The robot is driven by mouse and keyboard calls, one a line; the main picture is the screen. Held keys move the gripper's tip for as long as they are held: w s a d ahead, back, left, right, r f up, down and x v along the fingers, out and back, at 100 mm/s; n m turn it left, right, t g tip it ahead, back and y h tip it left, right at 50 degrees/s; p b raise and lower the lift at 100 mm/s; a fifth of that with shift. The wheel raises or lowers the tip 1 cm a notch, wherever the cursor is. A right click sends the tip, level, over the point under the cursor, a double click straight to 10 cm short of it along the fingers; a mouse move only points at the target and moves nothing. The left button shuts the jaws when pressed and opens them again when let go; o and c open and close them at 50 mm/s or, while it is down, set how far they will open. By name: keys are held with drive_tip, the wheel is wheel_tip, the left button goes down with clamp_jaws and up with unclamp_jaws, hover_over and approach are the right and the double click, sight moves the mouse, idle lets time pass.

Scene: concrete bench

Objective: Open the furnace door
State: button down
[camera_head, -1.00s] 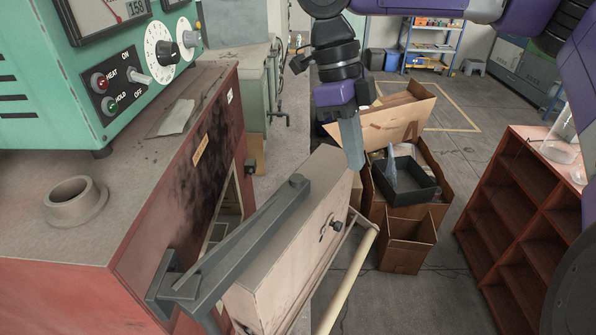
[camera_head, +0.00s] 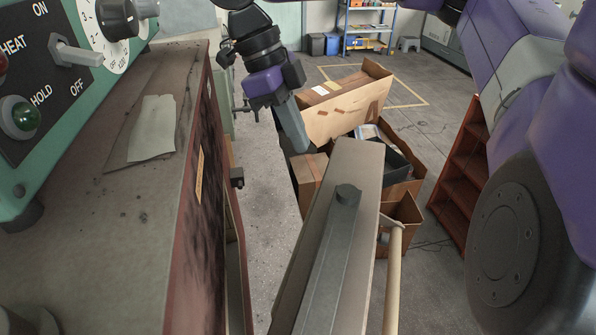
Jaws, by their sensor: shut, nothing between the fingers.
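The furnace door (camera_head: 358,168) is a thick pale slab with a dark metal arm (camera_head: 330,245) along its top. It stands swung out from the red furnace body (camera_head: 180,250), with a wide gap between them. A pale bar handle (camera_head: 393,275) runs along the door's outer side. My gripper (camera_head: 297,145) points down beside the door's far end, on the furnace side. Its fingers are together and hold nothing. I cannot tell whether the fingertips touch the door. The furnace opening is mostly hidden from this angle.
A teal control box (camera_head: 60,110) with switches and a dial sits on the furnace top. Open cardboard boxes (camera_head: 340,108) stand on the floor beyond the door. A reddish wooden shelf (camera_head: 462,175) is at the right. Grey floor (camera_head: 262,190) shows between furnace and door.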

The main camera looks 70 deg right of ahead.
drive_tip(key=p+x, duration=0.1)
drive_tip(key=x, duration=0.9)
drive_tip(key=shift+p, duration=0.4)
